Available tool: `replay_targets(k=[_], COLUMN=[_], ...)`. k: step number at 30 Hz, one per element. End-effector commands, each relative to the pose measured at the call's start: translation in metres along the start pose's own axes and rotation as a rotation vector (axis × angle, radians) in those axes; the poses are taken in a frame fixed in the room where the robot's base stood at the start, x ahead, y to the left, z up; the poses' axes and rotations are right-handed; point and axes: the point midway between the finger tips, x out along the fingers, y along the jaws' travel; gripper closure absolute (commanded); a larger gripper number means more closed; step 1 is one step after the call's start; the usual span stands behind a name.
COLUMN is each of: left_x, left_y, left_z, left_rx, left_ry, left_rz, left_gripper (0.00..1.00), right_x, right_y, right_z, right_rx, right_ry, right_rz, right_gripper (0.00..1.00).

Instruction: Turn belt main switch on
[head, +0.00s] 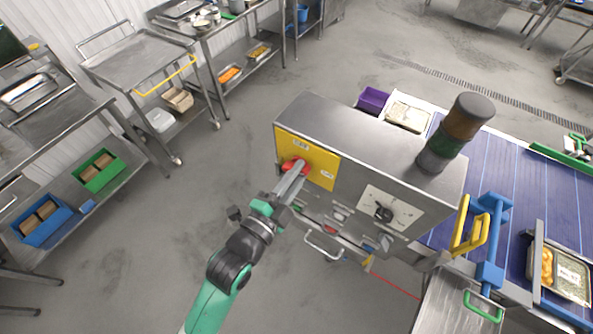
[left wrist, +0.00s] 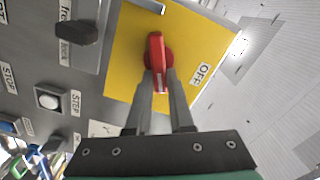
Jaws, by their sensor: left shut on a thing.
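The belt main switch (left wrist: 157,55) is a red rotary handle on a yellow plate (head: 324,172) on the side of the grey control box (head: 340,134). In the left wrist view its handle lies along the picture's vertical, and an "OFF" label (left wrist: 200,74) is to its right. My left gripper (head: 297,172) reaches the switch from below. Its two fingers (left wrist: 157,88) are shut on the red handle, one on each side. The fingers hide part of the switch in the head view. My right gripper does not show.
A black knob (head: 383,213) sits on a pale plate on the box. A signal tower (head: 456,131) stands on top. The blue conveyor belt (head: 504,177) runs behind and right, with a tray (head: 571,276) on it. Metal carts stand at left; the floor between is clear.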

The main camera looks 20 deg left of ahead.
Motion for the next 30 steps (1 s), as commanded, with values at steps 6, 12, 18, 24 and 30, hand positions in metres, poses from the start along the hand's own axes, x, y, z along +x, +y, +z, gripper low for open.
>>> replay_targets(k=[6, 12, 18, 24, 30], left_x=[-0.0001, 0.0000, 0.0000, 0.0000, 0.0000], left_y=[0.0031, 0.0054, 0.0068, 0.0076, 0.0078], left_z=[-0.0002, 0.0004, 0.0010, 0.0014, 0.0016], left_rx=[0.192, 0.337, 0.431, 0.476, 0.487], left_ry=[0.001, 0.001, 0.001, 0.001, 0.001], left_rz=[-0.001, -0.001, -0.002, -0.002, -0.002], left_gripper=[1.00, 1.00, 1.00, 1.00, 1.00], right_x=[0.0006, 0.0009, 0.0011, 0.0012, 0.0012], right_y=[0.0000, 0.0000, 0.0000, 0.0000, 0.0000], right_z=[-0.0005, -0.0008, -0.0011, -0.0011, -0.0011], right_rx=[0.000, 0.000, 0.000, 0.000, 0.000], right_ry=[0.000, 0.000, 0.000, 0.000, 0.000], right_rz=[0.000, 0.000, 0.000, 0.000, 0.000], right_gripper=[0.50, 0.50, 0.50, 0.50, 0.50])
